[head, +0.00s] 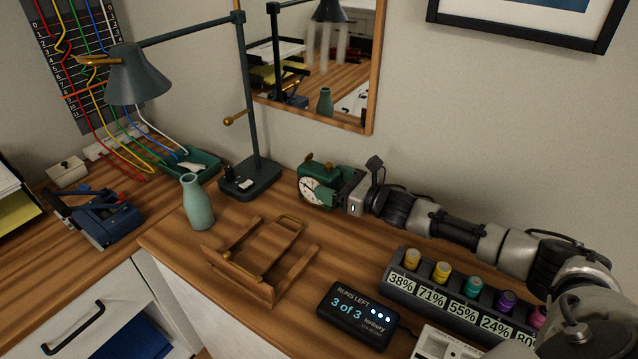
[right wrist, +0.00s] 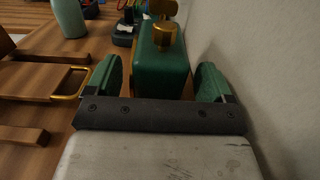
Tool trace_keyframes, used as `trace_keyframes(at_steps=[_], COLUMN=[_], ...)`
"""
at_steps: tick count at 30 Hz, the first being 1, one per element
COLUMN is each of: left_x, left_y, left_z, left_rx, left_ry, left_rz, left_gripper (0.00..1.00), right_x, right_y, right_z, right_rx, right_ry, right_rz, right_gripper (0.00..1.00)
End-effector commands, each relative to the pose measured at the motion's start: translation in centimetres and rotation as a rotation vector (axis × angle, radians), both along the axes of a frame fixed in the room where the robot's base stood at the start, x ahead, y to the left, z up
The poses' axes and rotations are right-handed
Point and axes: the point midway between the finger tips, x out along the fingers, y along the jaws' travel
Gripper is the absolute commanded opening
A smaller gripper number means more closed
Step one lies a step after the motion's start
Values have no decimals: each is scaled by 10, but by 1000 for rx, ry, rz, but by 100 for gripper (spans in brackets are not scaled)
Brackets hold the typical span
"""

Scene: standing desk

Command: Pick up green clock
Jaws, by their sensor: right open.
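The green clock (head: 311,190) stands on the desk near the wall, with a white dial and brass parts on top. My right gripper (head: 331,190) is at its right side, with one finger in front of part of the dial. In the right wrist view the clock's green body (right wrist: 162,75) shows between the two green fingers of my right gripper (right wrist: 158,82). The fingers are open, with visible gaps on both sides of the body. The clock's lower part is hidden in the right wrist view. My left gripper is not in view.
A lamp base (head: 250,178) and a green vase (head: 197,203) stand left of the clock. A wooden stand (head: 243,277) lies in front. A black display box (head: 357,315) and a rack of coloured bottles (head: 455,300) are at the front right. The wall is close behind.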

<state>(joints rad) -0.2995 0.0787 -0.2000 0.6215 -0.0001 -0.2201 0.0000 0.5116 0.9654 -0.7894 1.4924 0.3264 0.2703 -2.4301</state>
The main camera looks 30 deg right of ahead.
Motion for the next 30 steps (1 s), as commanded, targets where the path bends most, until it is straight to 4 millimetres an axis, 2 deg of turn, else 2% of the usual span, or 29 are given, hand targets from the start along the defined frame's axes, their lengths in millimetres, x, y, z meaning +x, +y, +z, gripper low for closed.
trace_keyframes(at_steps=[5,14,26,30], left_x=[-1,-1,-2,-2], left_y=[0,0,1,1], left_z=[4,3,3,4], left_rx=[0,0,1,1], left_ry=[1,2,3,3], left_rz=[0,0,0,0], left_gripper=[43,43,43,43], right_x=[18,20,20,20], right_y=[11,12,12,12], right_z=[1,0,0,1], right_rx=[1,0,0,1], right_ry=[-2,0,0,-2], right_rz=[0,0,0,0], right_gripper=[83,81,20,20])
